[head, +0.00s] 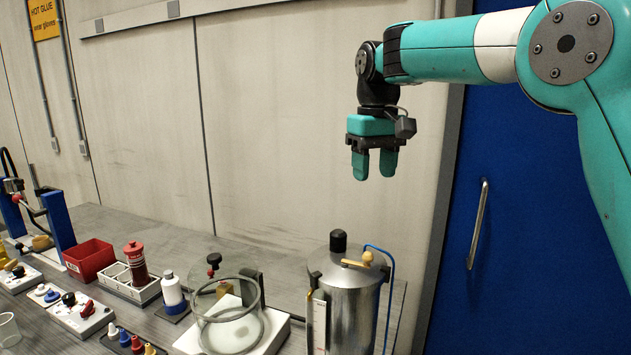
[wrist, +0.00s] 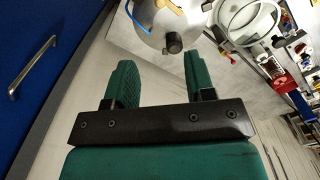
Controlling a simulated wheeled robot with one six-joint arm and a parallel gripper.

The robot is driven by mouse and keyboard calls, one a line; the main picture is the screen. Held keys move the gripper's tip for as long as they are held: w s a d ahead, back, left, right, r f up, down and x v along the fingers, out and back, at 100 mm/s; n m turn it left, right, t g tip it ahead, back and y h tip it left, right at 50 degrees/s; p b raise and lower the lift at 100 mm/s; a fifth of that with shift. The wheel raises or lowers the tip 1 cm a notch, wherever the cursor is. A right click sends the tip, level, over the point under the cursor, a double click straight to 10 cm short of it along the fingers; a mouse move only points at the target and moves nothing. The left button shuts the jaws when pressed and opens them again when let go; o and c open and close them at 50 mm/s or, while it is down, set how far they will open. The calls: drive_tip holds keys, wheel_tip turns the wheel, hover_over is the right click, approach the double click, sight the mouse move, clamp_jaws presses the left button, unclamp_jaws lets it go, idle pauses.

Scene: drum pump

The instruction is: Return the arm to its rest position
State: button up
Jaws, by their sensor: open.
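My gripper (head: 374,165) hangs from my teal arm at the upper right of the head view, fingers pointing down. It is open and empty, well above the bench and touching nothing. In the wrist view my gripper (wrist: 157,80) shows its two green fingers spread apart with bare wall and bench behind them. A metal drum (head: 345,300) with a black knob and a wooden-coloured handle stands below it on the bench. The drum also shows at the top of the wrist view (wrist: 160,22).
A blue door (head: 520,200) with a metal handle is at the right. Left of the drum are a glass vessel (head: 222,325), a white bottle (head: 172,290), a red bottle (head: 136,262) in a grey rack, and a red bin (head: 88,262). The air around the gripper is clear.

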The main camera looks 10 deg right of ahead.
drive_tip(key=s+a+f+n+y, duration=0.1)
drive_tip(key=s+f, duration=0.3)
drive_tip(key=s, duration=0.6)
drive_tip(key=s+a+f+n+y, duration=0.1)
drive_tip(key=s+a+f+n, duration=0.1)
drive_tip(key=s, duration=0.9)
drive_tip(key=s+a+f+n+y, duration=0.1)
drive_tip(key=s+a+f, duration=0.3)
drive_tip(key=s, duration=0.7)
wheel_tip(320, 180, down, 2)
drive_tip(key=shift+f+n+y+b, duration=0.1)
drive_tip(key=shift+n+y+b, duration=0.25)
drive_tip(key=shift+y, duration=0.25)
drive_tip(key=shift+w, duration=0.1)
